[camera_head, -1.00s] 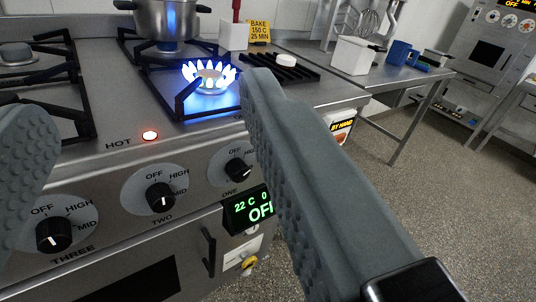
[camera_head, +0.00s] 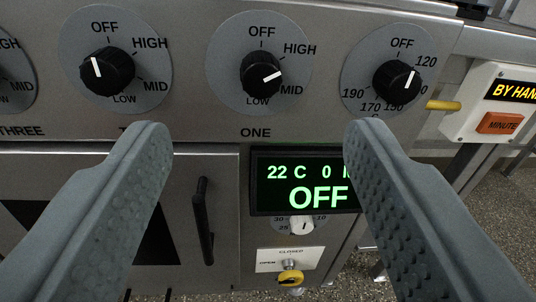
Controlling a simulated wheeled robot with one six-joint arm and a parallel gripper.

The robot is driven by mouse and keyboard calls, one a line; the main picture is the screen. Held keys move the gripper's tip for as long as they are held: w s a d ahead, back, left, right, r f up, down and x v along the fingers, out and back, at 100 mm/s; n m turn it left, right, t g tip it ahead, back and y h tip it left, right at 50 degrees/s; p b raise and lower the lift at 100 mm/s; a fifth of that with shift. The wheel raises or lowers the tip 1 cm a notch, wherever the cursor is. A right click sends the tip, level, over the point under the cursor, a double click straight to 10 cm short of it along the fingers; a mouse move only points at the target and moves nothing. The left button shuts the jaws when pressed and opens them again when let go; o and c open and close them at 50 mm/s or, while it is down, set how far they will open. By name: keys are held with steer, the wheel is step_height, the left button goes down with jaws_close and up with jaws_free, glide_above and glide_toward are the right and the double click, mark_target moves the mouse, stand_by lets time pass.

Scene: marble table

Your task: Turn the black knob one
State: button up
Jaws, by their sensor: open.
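The black knob one (camera_head: 261,74) sits on a round grey dial on the stove front, above the label ONE. Its white mark points right, between HIGH and MID. My gripper (camera_head: 257,135) is open and empty, with its two grey textured fingers wide apart. Knob one shows above the gap between the fingertips, and neither finger covers it. I cannot tell how far the fingers are from the panel.
Knob two (camera_head: 107,71) is at the left and a temperature knob (camera_head: 397,81) at the right. A display (camera_head: 303,182) reading OFF, a door handle (camera_head: 203,221) and a yellow knob (camera_head: 290,277) are below. A BY HAND box (camera_head: 492,103) stands at the right.

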mark_target(263, 85)
step_height(263, 85, down, 4)
steer(key=s+d, duration=0.1)
steer(key=d, duration=0.1)
steer(key=shift+y, duration=0.4)
steer(key=x, duration=1.7)
steer(key=shift+a, duration=0.25)
steer(key=shift+c, duration=0.5)
steer(key=c, duration=0.9)
steer(key=shift+f, duration=0.1)
steer(key=shift+n, duration=0.3)
steer(key=n, duration=1.1)
steer(key=shift+d, duration=0.1)
